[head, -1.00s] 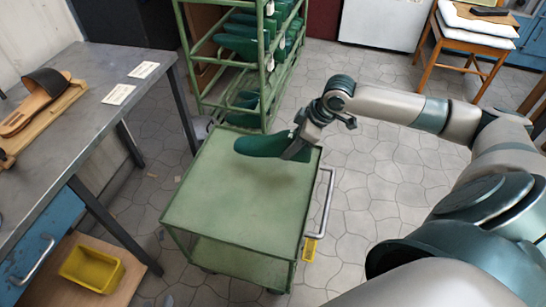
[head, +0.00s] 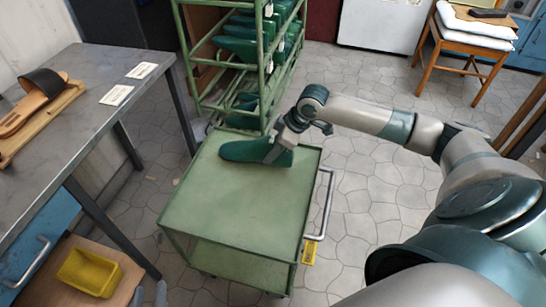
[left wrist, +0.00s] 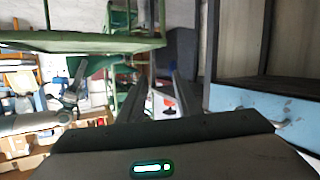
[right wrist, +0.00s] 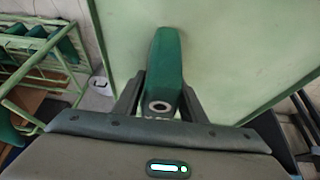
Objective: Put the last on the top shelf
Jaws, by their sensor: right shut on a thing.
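A dark green shoe last (head: 240,151) is over the far end of the green cart top (head: 235,205); I cannot tell whether it touches. My right gripper (head: 276,154) is shut on its right end. In the right wrist view the last (right wrist: 164,62) points away between the fingers (right wrist: 160,100), its round end hole facing me. The green rack (head: 267,60) stands behind the cart, with several green lasts (head: 240,47) on its tiers; its upper part is cut off. My left gripper (head: 149,294) shows at the bottom edge. In the left wrist view its fingers (left wrist: 166,92) are apart and empty.
A grey workbench (head: 90,100) at left carries a sandal (head: 32,96) on a wooden board and two white cards. A yellow bin (head: 90,271) sits low below it. The cart has a handle (head: 326,205) at right. A padded chair (head: 475,40) stands back right. The cart top is otherwise clear.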

